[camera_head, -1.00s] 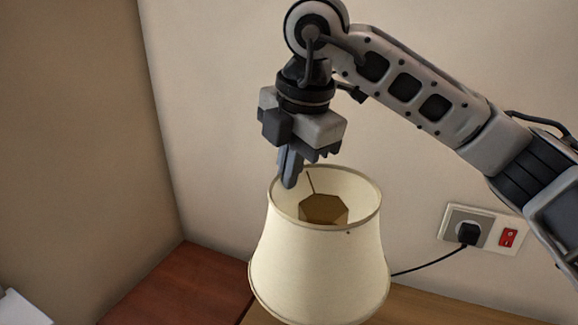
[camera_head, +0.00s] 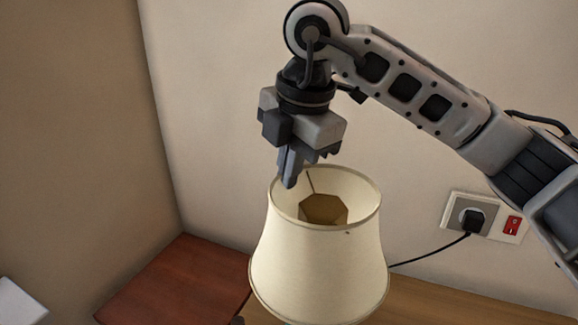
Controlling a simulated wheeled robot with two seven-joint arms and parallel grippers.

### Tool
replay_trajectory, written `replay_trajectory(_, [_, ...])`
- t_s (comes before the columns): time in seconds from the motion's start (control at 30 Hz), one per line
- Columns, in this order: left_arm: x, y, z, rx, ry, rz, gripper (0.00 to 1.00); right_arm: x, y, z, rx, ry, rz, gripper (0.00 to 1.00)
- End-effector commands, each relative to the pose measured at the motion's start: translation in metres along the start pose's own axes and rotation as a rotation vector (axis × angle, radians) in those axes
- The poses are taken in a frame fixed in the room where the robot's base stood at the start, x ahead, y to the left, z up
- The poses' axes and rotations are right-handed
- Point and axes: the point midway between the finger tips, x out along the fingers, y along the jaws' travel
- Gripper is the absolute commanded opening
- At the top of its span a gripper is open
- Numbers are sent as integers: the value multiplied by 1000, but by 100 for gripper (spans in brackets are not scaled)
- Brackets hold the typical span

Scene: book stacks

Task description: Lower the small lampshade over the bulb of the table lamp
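The cream lampshade (camera_head: 318,265) hangs upright below my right gripper (camera_head: 290,178). The gripper points down, and its fingers are at the left back part of the shade's top rim, seemingly shut on it. Through the open top I see a thin rod and a brown six-sided shape (camera_head: 324,209) inside; I cannot tell whether it is part of the shade or a surface below. The lamp and its bulb are not visible, hidden by the shade or out of frame. My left gripper is not in view.
A reddish wooden surface (camera_head: 170,285) and a lighter brown wooden top (camera_head: 440,300) lie below. A wall socket (camera_head: 487,217) with a black plug and cord (camera_head: 430,258) is at right. A white object (camera_head: 20,302) shows at lower left.

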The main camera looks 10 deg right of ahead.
Motion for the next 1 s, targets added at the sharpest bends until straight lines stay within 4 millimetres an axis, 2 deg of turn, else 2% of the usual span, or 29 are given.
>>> replay_trajectory(0.4, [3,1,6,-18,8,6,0,14,-3,0,0,0,0,0])
replay_trajectory(0.83, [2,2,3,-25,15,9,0,15,-4,0,0,0,0,0])
replay_trajectory(0.9, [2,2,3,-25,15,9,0,15,-4,0,0,0,0,22])
replay_trajectory(0.93, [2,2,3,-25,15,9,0,15,-4,0,0,0,0,28])
replay_trajectory(1.0, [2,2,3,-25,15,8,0,15,-4,0,0,0,0,28])
